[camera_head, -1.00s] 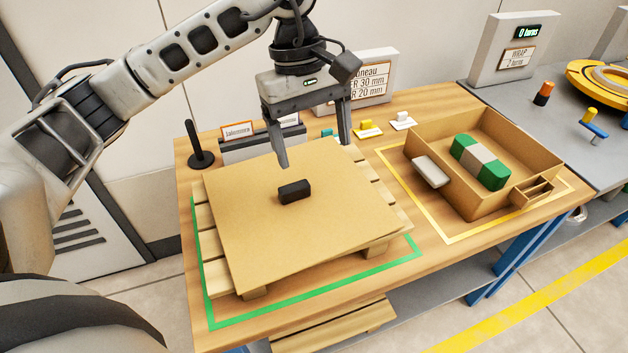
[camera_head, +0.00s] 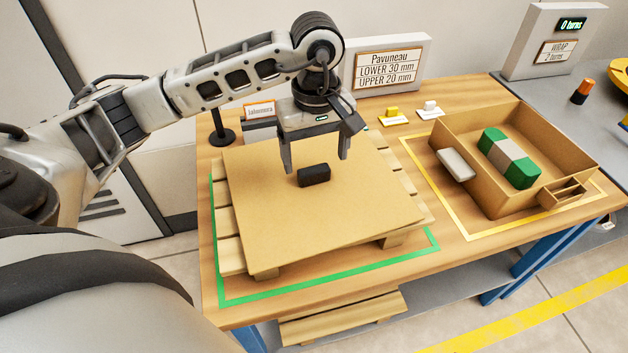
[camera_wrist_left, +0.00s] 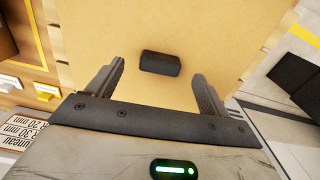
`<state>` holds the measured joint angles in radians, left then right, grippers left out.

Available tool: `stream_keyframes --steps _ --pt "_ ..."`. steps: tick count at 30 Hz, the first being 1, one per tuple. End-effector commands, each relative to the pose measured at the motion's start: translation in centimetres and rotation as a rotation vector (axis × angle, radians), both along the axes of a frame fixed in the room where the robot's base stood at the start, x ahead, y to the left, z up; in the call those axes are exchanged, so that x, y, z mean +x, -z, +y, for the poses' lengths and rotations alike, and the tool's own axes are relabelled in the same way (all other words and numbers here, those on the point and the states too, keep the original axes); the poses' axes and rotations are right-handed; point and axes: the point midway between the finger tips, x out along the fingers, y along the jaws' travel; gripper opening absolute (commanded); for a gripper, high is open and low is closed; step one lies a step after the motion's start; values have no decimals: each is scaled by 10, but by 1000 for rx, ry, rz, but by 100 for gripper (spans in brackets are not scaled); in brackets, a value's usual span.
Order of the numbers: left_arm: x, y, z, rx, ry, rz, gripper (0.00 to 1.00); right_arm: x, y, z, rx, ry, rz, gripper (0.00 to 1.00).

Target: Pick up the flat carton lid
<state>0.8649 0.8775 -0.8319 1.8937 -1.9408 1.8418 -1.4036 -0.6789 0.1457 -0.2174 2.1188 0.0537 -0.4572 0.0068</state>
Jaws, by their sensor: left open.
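The flat carton lid (camera_head: 300,220) is a tan cardboard sheet lying on a wooden pallet (camera_head: 232,256), turned slightly against it. A black block-shaped handle (camera_head: 314,175) sits on its top face. My left gripper (camera_head: 317,166) points down above the lid, close to the handle, with its fingers spread to either side. In the left wrist view the handle (camera_wrist_left: 160,63) lies just beyond the open fingers, with clear space between it and them. The fingers hold nothing. My right gripper is not in view.
An open carton (camera_head: 480,203) with a green and grey item (camera_head: 510,158) and a pale block (camera_head: 456,164) stands at right inside a yellow outline. A sign (camera_head: 388,68) and a black post (camera_head: 220,130) stand behind the pallet. A green outline (camera_head: 330,282) surrounds the pallet.

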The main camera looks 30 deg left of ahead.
Motion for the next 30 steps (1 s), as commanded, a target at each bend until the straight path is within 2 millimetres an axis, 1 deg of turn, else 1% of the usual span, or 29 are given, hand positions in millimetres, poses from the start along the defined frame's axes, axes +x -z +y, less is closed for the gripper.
stream_keyframes --steps 3,6,9,15,16,17,18,21,30 --pt "-6 19 -3 0 2 6 80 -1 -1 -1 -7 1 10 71" --pt "-4 32 -3 -1 2 4 80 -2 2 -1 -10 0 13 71" --pt "-4 38 -3 -1 2 1 80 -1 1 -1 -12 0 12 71" --pt "-4 38 -2 0 1 0 80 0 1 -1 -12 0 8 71" --pt "-4 38 -2 0 1 0 77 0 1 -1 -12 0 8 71" --pt "-4 38 -2 0 1 0 69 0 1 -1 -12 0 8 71" --pt "-4 38 -2 0 1 0 58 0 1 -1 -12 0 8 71" --pt "-4 38 -2 -1 1 1 31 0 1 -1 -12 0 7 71" --pt "-3 37 -2 -1 1 -1 31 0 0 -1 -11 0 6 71"
